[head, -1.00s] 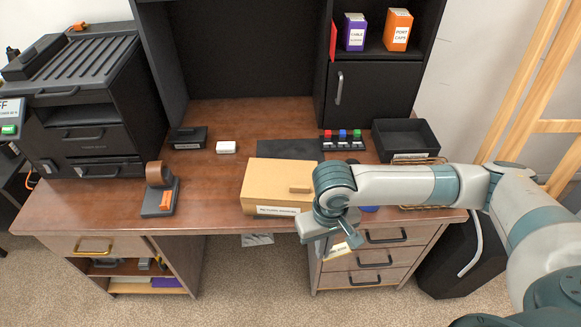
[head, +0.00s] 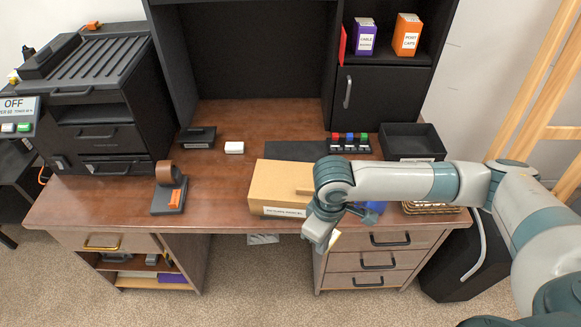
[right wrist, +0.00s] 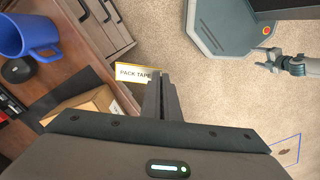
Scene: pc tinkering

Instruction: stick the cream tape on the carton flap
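The cream tape (right wrist: 134,73), lettered "PACK TAPE", is a short flat strip at the fingertips of my right gripper (right wrist: 160,88). The fingers are closed together on its end. In the head view this gripper (head: 318,238) hangs just in front of the desk's front edge, right of the carton's near corner, and a little of the tape (head: 335,239) shows beside it. The tan carton (head: 278,182) lies on the desk with a white label on its front; my right arm hides its right part. The tape is apart from it. My left gripper (right wrist: 264,58) shows small in the right wrist view, its opening unclear.
A tape dispenser (head: 170,190) stands left of the carton. A white block (head: 234,148), a dark mat (head: 290,150) and a black tray (head: 412,142) are behind. A blue mug (right wrist: 28,38) is close to the carton's right. Drawers (head: 375,262) sit below the desk edge.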

